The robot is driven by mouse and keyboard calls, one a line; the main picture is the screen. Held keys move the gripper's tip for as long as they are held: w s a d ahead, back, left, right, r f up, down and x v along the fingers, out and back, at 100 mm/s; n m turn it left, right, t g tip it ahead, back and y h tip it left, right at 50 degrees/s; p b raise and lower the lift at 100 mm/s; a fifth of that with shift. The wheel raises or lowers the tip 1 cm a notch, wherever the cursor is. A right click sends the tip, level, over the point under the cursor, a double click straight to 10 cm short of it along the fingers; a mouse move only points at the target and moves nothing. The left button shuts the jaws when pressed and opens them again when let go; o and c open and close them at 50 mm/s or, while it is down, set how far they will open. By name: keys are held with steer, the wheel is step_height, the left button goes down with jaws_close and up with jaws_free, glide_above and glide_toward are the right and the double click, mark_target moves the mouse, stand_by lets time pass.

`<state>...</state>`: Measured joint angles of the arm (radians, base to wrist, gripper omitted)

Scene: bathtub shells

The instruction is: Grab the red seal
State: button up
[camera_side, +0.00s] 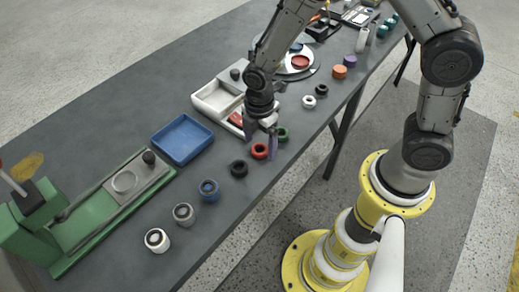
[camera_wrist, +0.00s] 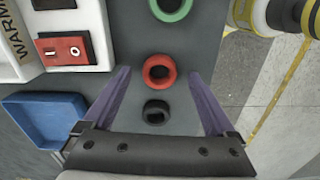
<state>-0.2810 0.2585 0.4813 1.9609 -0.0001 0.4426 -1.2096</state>
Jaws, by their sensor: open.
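The red seal (camera_side: 259,151) is a small red ring lying on the dark table near its front edge. In the wrist view the red seal (camera_wrist: 159,71) lies just beyond and between my fingertips. My gripper (camera_side: 260,138) is above the table close to the red seal, pointing down. In the wrist view my gripper (camera_wrist: 160,85) has its two purple fingers spread wide with nothing held between them. A black ring (camera_wrist: 156,113) shows between the fingers, below the red seal in that view.
A green ring (camera_side: 282,134) and the black ring (camera_side: 239,168) flank the red seal in a row along the edge. A blue tray (camera_side: 182,139), a white box with a red switch (camera_side: 216,99) and a green press (camera_side: 97,215) stand behind the row.

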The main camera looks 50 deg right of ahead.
steer(key=shift+f, duration=0.55)
steer(key=c, duration=1.4)
steer(key=shift+r, duration=0.15)
